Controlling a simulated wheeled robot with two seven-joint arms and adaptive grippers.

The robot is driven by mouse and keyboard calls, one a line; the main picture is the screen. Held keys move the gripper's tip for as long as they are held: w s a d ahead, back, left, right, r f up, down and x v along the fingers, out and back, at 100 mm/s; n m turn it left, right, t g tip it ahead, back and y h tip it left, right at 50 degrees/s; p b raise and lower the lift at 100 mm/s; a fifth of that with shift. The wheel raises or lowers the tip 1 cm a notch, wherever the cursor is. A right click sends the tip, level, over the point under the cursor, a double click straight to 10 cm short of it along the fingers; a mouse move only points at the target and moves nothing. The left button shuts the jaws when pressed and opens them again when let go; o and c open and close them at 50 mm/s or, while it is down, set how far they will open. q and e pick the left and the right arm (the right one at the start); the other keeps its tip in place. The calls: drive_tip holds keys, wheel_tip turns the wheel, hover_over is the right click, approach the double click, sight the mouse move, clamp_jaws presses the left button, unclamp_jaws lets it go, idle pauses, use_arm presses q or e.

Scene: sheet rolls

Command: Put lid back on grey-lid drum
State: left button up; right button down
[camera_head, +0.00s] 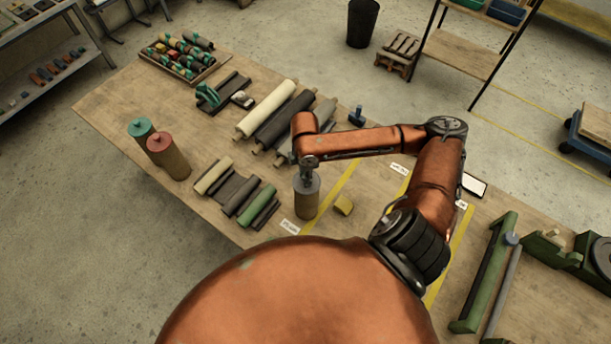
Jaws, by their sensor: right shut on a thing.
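The grey-lid drum (306,204) is a tan cylinder standing upright near the front edge of the table, left of a yellow line. Its grey lid (314,184) is at the drum's top; I cannot tell whether it is fully seated or slightly above the rim. My right gripper (309,168) points down over the drum and is shut on the grey lid, at its top. The fingers are small and partly hide the lid's middle. My left gripper is not in view.
A teal-lid drum (143,133) and a red-lid drum (169,157) stand at the left. Several short rolls (237,193) lie left of the grey-lid drum, with long rolls (266,110) behind. A green machine (486,272) stands at the right.

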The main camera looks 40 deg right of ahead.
drive_tip(key=p, duration=0.3)
drive_tip(key=shift+f, duration=0.15)
idle(3.0)
drive_tip(key=c, duration=1.6)
unclamp_jaws()
drive_tip(key=o, duration=0.5)
drive_tip(key=shift+c, duration=0.2)
drive_tip(key=shift+r+p, duration=1.2)
drive_tip(key=shift+p, duration=0.25)
drive_tip(key=shift+r, duration=2.3)
drive_tip(key=shift+c, duration=0.5)
